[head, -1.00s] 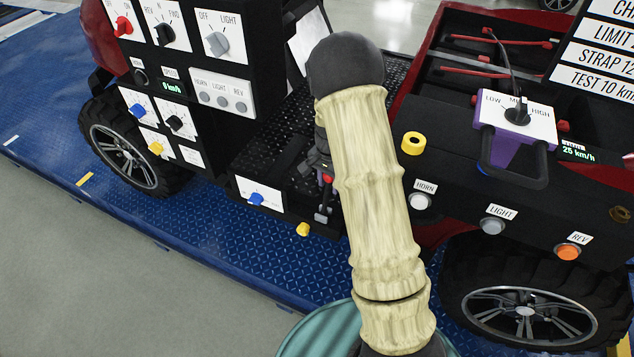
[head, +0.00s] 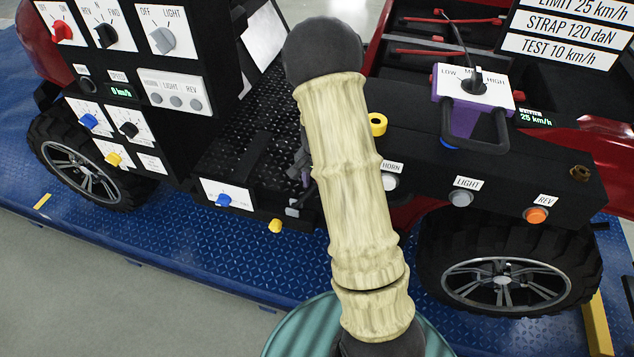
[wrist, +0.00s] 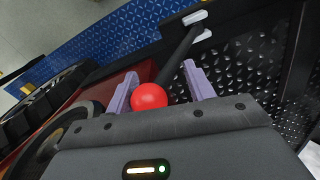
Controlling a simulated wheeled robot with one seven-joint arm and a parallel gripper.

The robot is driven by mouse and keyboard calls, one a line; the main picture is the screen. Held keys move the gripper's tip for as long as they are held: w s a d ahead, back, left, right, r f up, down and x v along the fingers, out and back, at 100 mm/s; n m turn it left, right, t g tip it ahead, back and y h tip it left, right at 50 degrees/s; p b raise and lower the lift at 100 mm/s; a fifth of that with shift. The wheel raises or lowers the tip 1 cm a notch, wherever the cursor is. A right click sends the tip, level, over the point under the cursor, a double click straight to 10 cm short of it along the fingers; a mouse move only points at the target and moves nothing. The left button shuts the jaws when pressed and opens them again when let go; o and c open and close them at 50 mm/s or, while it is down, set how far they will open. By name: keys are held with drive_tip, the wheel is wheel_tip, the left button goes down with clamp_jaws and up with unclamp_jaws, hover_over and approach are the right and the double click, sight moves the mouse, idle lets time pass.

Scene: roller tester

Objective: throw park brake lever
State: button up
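A lever with a red ball knob (wrist: 149,97) on a black rod (wrist: 180,54) shows in the wrist view. I take it for the park brake lever, but I see no label on it. The rod runs up and right to a pale grey piece (wrist: 196,18). My gripper (wrist: 159,70) has its two purple fingers spread, one on each side of the knob and rod. The knob is close to the gripper body, with a clear gap to the right finger; contact on the left is unclear. In the head view my arm hides the knob and most of the gripper.
A black panel (head: 136,60) with knobs stands left. A side console (head: 400,208) with horn, light and rev buttons is right of my arm. A purple handled box (head: 460,122) sits above it. Black perforated floor (head: 240,140) and blue chequered deck (head: 130,235) lie around.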

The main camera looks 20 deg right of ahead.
drive_tip(key=shift+w+a+r, duration=0.1)
drive_tip(key=shift+r, duration=0.05)
drive_tip(key=shift+w+r, duration=0.1)
drive_tip(key=shift+r, duration=0.35)
wheel_tip(320, 180, up, 16)
drive_tip(key=b, duration=0.1)
drive_tip(key=shift+r+b, duration=0.2)
drive_tip(key=shift+b, duration=0.2)
